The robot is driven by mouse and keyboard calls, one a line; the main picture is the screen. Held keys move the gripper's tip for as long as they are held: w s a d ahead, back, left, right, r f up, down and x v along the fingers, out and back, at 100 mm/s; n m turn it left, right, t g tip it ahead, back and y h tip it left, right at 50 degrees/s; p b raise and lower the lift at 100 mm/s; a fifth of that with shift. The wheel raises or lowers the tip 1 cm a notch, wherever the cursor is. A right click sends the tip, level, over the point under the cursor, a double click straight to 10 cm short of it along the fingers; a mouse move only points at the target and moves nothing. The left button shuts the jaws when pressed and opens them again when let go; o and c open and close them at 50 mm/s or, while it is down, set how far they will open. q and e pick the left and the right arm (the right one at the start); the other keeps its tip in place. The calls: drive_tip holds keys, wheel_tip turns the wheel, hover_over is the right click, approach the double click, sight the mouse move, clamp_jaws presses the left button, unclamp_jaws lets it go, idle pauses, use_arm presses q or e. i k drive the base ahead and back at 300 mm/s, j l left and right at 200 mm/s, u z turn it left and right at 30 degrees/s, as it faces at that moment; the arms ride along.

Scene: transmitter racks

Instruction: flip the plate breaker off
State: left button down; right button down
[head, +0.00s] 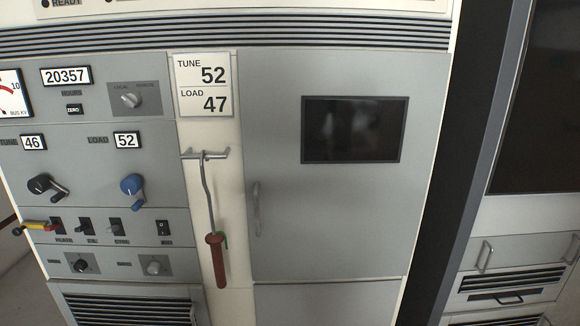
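A row of small black toggle breakers sits on the lower left panel of the grey cabinet. They are a left breaker (57,224), a second breaker (85,227), a third breaker (115,228) and a right switch (163,228). A yellow bar with a red part (36,227) sticks out at the row's left end, beside the left breaker. The levers' up or down positions are unclear. Neither of my grippers is in view.
Above the row are a black crank knob (42,185) and a blue crank knob (132,185). A red-handled hook (216,258) hangs on the cream strip beside a closed cabinet door (345,215) with a dark window. A second rack (520,250) stands at right.

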sight(53, 227)
drive_tip(key=i+j, duration=0.25)
drive_tip(key=u, duration=0.4)
drive_tip(key=i+u, duration=0.1)
drive_tip(key=u, duration=0.65)
drive_tip(key=i+u, duration=0.1)
drive_tip(key=u, duration=0.3)
drive_tip(key=i+j+z, duration=0.2)
drive_tip(key=j, duration=0.25)
drive_tip(key=i+j+z, duration=0.1)
drive_tip(key=j+z, duration=0.15)
drive_tip(key=j, duration=0.2)
drive_tip(key=i+j+z, duration=0.2)
drive_tip(key=j, duration=0.25)
drive_tip(key=j+z, duration=0.25)
drive_tip(key=j, duration=0.2)
drive_tip(key=i, duration=0.15)
